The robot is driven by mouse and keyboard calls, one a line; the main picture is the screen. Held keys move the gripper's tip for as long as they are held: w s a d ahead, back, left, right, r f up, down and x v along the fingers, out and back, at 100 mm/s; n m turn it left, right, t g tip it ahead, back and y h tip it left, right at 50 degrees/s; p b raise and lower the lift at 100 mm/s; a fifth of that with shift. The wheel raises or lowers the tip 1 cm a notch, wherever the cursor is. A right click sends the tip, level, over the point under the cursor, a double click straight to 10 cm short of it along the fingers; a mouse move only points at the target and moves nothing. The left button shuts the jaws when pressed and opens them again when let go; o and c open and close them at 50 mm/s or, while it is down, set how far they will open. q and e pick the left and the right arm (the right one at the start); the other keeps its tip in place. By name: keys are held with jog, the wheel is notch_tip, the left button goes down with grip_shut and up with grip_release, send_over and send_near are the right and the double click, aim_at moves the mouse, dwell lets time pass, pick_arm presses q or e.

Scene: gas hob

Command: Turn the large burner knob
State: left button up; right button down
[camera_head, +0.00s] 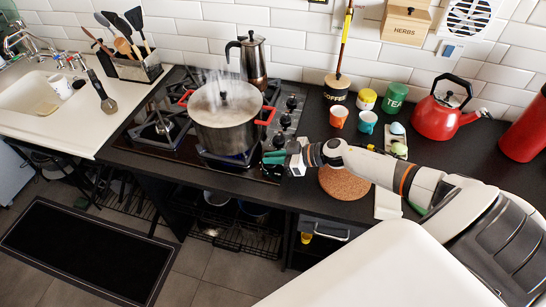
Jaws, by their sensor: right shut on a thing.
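The gas hob (133,145) is black, with a column of dark knobs (285,120) along its right side. My right gripper (272,158) reaches in from the right to the hob's front right corner. Its teal fingers are shut on the front knob of the column, which they mostly hide. I cannot tell the knob's angle. A steaming steel pot (222,125) with red handles stands on the hob just left of the gripper. Blue flame shows under the pot. My left gripper is not in view.
A moka pot (254,62) stands at the back of the hob. A round cork mat (345,183) lies right of my gripper, under my forearm. Cups (367,121), tins and a red kettle (440,112) stand behind my arm. A white sink (35,98) is at left.

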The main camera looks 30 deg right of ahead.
jog(key=shift+w+d+f+n+g+y+b, duration=0.1)
jog(key=shift+f+n+g+y+b, duration=0.05)
jog(key=shift+n+g+y+b, duration=0.55)
jog(key=n+g+y+b, duration=0.1)
jog(key=n+g+b, duration=0.1)
jog(key=b, duration=0.1)
jog(key=n+g+y+b, duration=0.2)
jog(key=n+g+b, duration=0.1)
jog(key=b, duration=0.1)
jog(key=shift+w+f+n+g, duration=0.1)
jog(key=shift+w+n+g, duration=0.1)
jog(key=shift+n+g, duration=0.1)
jog(key=shift+r+n+g+b, duration=0.25)
jog(key=shift+n+g+b, duration=0.7)
jog(key=shift+b, duration=0.35)
jog(key=c, duration=1.5)
grip_release()
jog(key=shift+o, duration=0.2)
jog(key=shift+d, duration=0.1)
